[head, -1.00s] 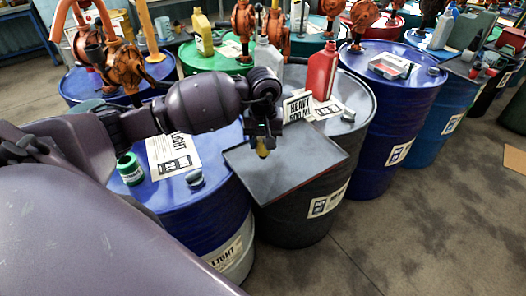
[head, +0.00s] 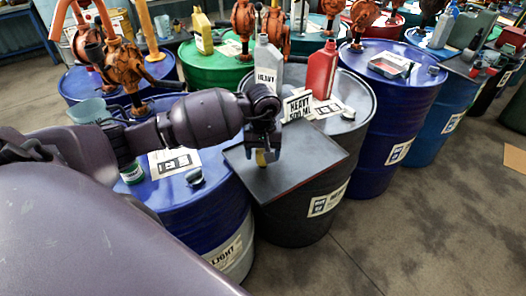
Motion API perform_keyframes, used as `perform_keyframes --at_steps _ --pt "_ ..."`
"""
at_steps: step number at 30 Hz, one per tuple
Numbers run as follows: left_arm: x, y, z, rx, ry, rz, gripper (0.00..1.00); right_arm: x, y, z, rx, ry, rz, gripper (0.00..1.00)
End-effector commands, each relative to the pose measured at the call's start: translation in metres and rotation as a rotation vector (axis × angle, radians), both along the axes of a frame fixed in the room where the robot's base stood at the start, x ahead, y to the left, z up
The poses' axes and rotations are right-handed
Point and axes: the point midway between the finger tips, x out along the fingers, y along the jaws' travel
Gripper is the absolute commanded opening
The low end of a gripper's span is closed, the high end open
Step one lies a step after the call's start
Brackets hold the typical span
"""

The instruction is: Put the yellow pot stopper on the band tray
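My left gripper (head: 262,154) points down over the left part of the dark grey flat tray (head: 305,160), which I take for the band tray. The small yellow pot stopper (head: 261,158) shows between its fingertips, and the gripper looks shut on it. The stopper is over the tray surface; I cannot tell whether it touches it. The gripper hides part of the stopper. The tray lies across the top of a dark drum and is otherwise bare. My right gripper is not in view.
Behind the tray stand a "HEAVY" sign (head: 298,105), a grey jug (head: 267,66) and a red jug (head: 321,72).

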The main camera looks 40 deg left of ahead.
Motion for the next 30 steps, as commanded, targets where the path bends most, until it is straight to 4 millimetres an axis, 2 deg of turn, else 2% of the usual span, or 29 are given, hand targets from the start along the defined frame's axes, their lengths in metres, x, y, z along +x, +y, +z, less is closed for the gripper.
perform_keyframes --at_steps 8,13,24,30 --pt "0.0 0.0 0.001 0.0 0.0 0.0 0.68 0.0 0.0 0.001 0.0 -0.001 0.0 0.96" --pt "0.001 0.001 0.011 0.001 -0.004 -0.001 0.68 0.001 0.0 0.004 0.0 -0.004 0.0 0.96" --pt "0.001 0.001 0.079 0.004 -0.004 -0.001 0.68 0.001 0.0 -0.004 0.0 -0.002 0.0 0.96" --pt "0.001 0.0 0.108 0.001 -0.002 -0.001 0.68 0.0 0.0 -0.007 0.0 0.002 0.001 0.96"
